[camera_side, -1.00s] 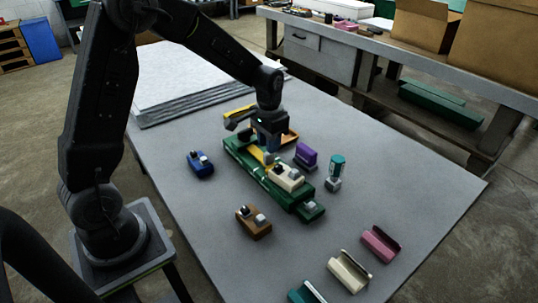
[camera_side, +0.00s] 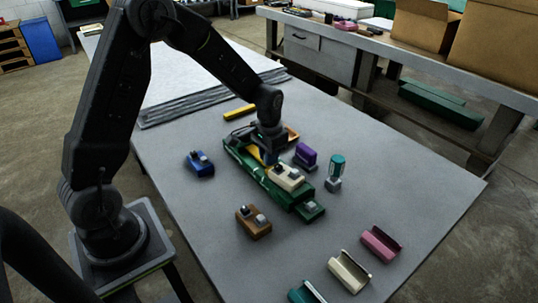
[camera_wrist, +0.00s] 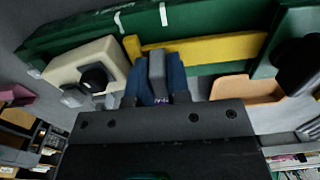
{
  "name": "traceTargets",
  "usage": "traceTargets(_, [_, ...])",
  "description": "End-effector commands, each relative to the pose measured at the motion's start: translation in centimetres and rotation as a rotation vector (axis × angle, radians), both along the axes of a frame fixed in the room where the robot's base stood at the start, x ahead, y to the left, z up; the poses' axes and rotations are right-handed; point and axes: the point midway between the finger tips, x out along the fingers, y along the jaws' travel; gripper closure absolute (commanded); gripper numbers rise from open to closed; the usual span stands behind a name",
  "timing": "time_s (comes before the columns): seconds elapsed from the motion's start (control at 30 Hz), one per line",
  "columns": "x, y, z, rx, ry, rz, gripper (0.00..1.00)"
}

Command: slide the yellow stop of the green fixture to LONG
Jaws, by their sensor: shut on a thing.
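The green fixture (camera_side: 236,152) lies along the middle of the table. Its yellow stop (camera_wrist: 215,48) shows as a long yellow bar along the green body in the wrist view. My gripper (camera_wrist: 157,72) is down at the fixture, its blue fingers shut on a grey upright piece at the stop, which looks like the stop's tab. A cream block (camera_side: 287,177) sits at the fixture close beside the fingers; it also shows in the wrist view (camera_wrist: 75,65). White marks show on the green rail; any lettering is too small to read. In the side view my gripper hides part of the stop.
A purple block (camera_side: 305,155) and a teal-topped cylinder (camera_side: 336,170) stand right of the fixture. A blue block (camera_side: 200,164) and a brown block (camera_side: 253,222) lie left. An orange tray (camera_wrist: 245,90) is near the gripper. A loose yellow bar (camera_side: 239,112) lies behind.

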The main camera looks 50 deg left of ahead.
Motion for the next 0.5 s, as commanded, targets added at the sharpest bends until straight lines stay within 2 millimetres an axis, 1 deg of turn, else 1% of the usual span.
traceTargets(0.3, [0.0,0.2,0.1,0.000,0.000,0.001,1.00])
traceTargets(0.37, [0.1,0.9,0.1,0.000,0.000,0.004,1.00])
traceTargets(0.5, [0.1,3.3,0.1,0.000,-0.001,0.005,1.00])
